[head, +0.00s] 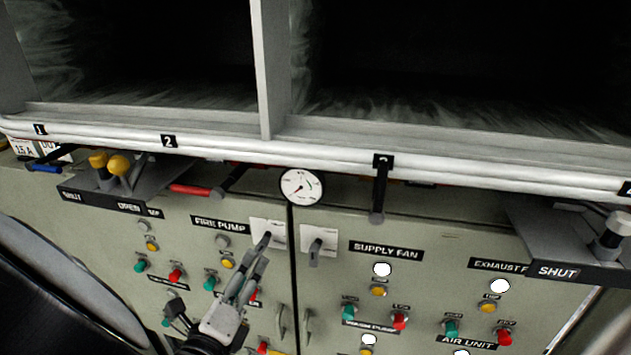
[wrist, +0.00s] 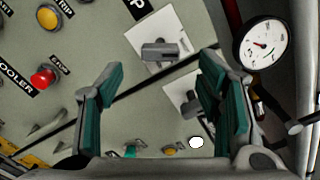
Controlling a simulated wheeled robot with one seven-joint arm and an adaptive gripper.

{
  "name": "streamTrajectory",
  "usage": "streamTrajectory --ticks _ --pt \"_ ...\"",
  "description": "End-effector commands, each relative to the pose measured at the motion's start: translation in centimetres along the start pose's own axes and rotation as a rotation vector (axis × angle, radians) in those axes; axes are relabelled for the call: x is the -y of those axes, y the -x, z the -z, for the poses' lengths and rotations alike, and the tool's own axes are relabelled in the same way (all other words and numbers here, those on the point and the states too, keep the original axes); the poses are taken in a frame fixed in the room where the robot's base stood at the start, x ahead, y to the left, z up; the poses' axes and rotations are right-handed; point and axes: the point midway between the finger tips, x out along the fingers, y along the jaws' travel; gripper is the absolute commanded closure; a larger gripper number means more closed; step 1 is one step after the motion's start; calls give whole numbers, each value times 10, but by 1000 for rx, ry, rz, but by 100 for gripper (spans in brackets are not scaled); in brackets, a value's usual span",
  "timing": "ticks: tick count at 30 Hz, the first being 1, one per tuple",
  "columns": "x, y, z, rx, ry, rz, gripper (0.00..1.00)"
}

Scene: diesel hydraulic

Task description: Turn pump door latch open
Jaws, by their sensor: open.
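Two grey latch handles sit on white plates, one on each side of the seam between two grey cabinet doors. The left latch (head: 264,240) is by the FIRE PUMP label and has its handle slanted; it shows as the upper latch in the wrist view (wrist: 160,51). The right latch (head: 316,250) points down; it is the lower one in the wrist view (wrist: 188,107), partly hidden by a finger. My gripper (head: 258,264) is open and empty, just below the left latch in the head view. In the wrist view its fingers (wrist: 163,85) are spread apart, with neither latch gripped.
A round gauge (head: 301,187) sits above the seam. A white rail (head: 340,153) crosses above the doors. Grey shelves with levers (head: 120,180) jut out at left and right. Buttons (head: 176,273) surround my gripper. Two door handles (head: 308,326) flank the seam lower down.

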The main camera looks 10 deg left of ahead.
Motion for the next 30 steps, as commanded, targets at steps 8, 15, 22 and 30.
streamTrajectory --ticks 8,15,22,30 --pt "1 -52 0 -2 -3 3 40" --pt "1 -75 0 -1 -4 1 40" --pt "0 -79 0 -1 -3 1 40" --pt "0 -79 0 -1 -3 1 74"
